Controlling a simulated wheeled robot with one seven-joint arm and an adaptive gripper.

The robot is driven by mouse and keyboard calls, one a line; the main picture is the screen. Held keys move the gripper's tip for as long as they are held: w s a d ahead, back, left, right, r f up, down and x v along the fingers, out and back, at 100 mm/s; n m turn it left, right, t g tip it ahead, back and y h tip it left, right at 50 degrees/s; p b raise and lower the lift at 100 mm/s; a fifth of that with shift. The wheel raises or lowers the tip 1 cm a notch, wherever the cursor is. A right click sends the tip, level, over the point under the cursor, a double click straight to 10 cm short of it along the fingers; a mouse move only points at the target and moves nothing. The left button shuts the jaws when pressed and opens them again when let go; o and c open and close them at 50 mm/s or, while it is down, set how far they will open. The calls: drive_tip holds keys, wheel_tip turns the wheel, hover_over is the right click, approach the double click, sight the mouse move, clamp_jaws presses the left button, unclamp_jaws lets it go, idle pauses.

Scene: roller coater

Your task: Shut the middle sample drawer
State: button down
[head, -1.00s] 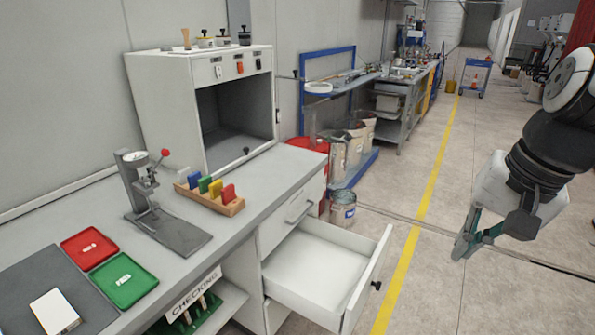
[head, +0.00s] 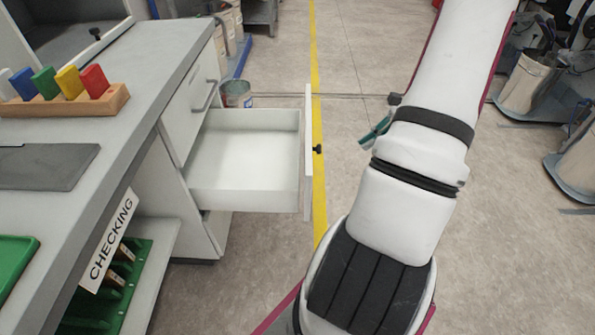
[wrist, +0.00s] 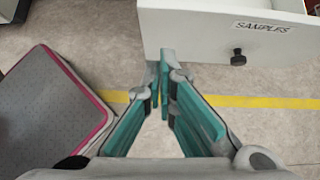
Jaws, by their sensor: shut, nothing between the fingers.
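The middle sample drawer (head: 245,160) is a white, empty drawer pulled far out of the bench, with its front panel facing right and a black knob on it. In the wrist view its front (wrist: 225,25) carries a "SAMPLES" label and the black knob (wrist: 238,58). My gripper (head: 376,132) is mostly hidden behind my arm in the head view; its teal fingers show to the right of the drawer front, apart from it. In the wrist view the gripper (wrist: 165,72) has its fingertips together and empty, near the drawer front's lower edge, left of the knob.
A paint can (head: 237,94) stands on the floor behind the drawer.

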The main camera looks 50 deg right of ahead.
drive_tip(key=w+a+r+b+x, duration=0.1)
drive_tip(key=b+x, duration=0.2)
drive_tip(key=x, duration=1)
drive_tip(key=shift+w+m, duration=0.25)
drive_tip(key=shift+m, duration=0.05)
drive_tip(key=shift+a+f, duration=0.1)
drive_tip(key=w+a+b, duration=0.4)
drive_tip(key=w+a, duration=1.9)
drive_tip(key=w, duration=0.4)
drive_tip(key=shift+w+a+b, duration=0.15)
drive_tip(key=shift+a+b, duration=0.2)
drive_tip(key=shift+a, duration=0.1)
